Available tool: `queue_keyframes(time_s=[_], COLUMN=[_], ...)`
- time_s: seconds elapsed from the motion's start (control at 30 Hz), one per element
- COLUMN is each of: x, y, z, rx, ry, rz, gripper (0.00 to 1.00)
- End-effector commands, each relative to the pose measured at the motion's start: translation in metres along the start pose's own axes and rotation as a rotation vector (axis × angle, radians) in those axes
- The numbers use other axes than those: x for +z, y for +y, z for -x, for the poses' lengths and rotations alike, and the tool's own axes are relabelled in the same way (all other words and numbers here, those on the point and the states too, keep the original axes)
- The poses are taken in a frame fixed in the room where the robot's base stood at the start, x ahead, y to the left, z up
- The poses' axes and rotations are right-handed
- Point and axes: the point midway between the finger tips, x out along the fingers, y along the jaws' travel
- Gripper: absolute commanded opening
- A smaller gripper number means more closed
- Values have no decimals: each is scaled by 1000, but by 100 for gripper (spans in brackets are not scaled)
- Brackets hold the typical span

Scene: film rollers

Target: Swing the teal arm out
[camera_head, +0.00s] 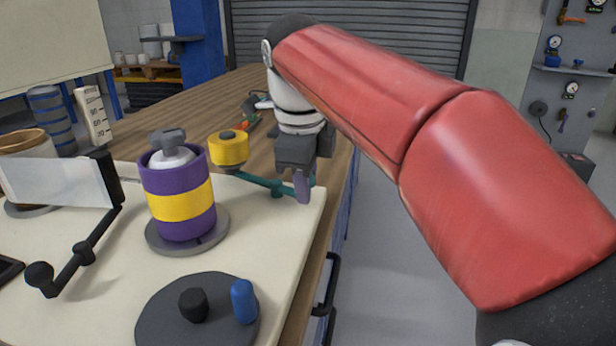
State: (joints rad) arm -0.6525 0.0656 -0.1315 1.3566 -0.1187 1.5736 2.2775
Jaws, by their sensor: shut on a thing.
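The teal arm (262,182) is a thin bar above the right part of the cream board. A yellow roller (229,149) stands at its left end, close to the purple roller. My gripper (302,186) points down at the arm's right end, near the board's right edge. Its jaws are shut on the teal arm there; the far finger and the exact grip are partly hidden. The purple roller with a yellow band (181,190) stands upright on a grey disc, just left of the yellow roller.
A dark disc (197,316) with black and blue pegs is in front. The cream board (270,260) rests on a wooden bench (180,115). Grey floor is free at right.

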Motion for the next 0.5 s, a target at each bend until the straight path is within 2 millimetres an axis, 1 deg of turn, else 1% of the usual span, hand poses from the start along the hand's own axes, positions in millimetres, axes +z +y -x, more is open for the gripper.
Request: queue_keyframes(time_s=[0.37, 0.4, 0.5], x=[0, 0, 0], y=[1, 1, 1], z=[0, 0, 0], rx=[1, 1, 1], ry=[-1, -1, -1], rz=[-4, -3, -3], gripper=[0, 32, 45])
